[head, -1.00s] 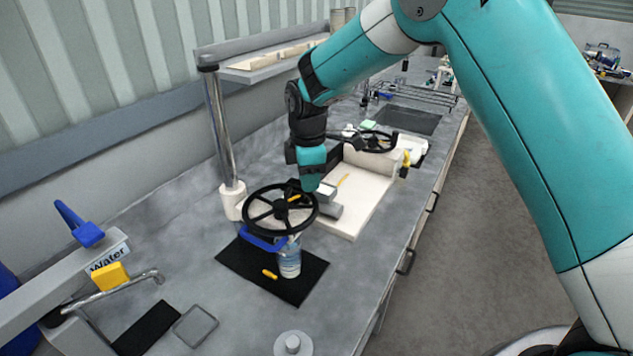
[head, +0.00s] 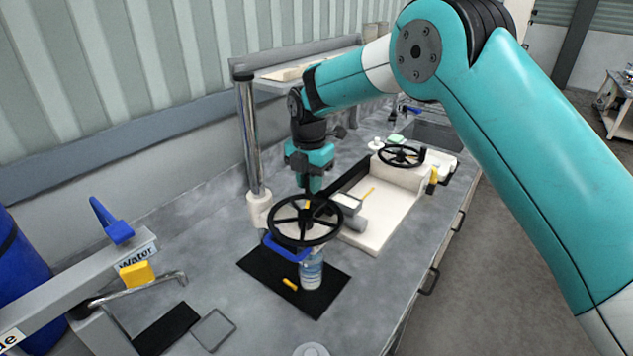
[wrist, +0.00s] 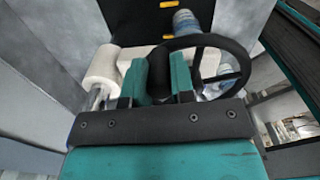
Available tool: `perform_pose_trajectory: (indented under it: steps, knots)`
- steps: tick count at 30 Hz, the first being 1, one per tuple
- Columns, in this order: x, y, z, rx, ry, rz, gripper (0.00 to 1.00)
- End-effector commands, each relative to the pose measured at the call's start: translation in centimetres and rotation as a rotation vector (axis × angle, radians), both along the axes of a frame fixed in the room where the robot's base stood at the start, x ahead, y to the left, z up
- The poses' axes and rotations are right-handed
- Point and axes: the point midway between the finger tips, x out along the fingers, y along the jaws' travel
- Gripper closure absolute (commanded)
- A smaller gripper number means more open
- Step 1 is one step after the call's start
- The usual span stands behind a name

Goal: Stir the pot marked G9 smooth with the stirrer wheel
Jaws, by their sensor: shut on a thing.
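The black spoked stirrer wheel (head: 305,221) lies flat above a black mat (head: 262,262) on the bench. A clear pot with a blue-and-white label (head: 311,272) stands on the mat under the wheel's right side. No G9 mark is readable. My gripper (head: 312,190) points down at the wheel's far rim, beside a small orange mark on it. In the wrist view my gripper (wrist: 162,78) is shut on a dark part at the stirrer wheel's rim (wrist: 238,52); its knob or grip is mostly hidden between the teal fingers.
A blue curved piece (head: 287,248) sits below the wheel, and a yellow piece (head: 290,285) lies on the mat. A chrome post (head: 250,140) rises behind left. A white tray (head: 378,235) and second wheel (head: 401,156) are to the right. The Water tap (head: 135,285) is front left.

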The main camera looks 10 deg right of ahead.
Motion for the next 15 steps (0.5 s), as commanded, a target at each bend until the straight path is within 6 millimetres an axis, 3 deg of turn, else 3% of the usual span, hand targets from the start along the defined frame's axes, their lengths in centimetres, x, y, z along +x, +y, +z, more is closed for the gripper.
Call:
perform_pose_trajectory:
  steps: [15]
  knots:
    - [0.11, 1.26, -0.13, -0.001, 0.005, 0.169, 1.00]
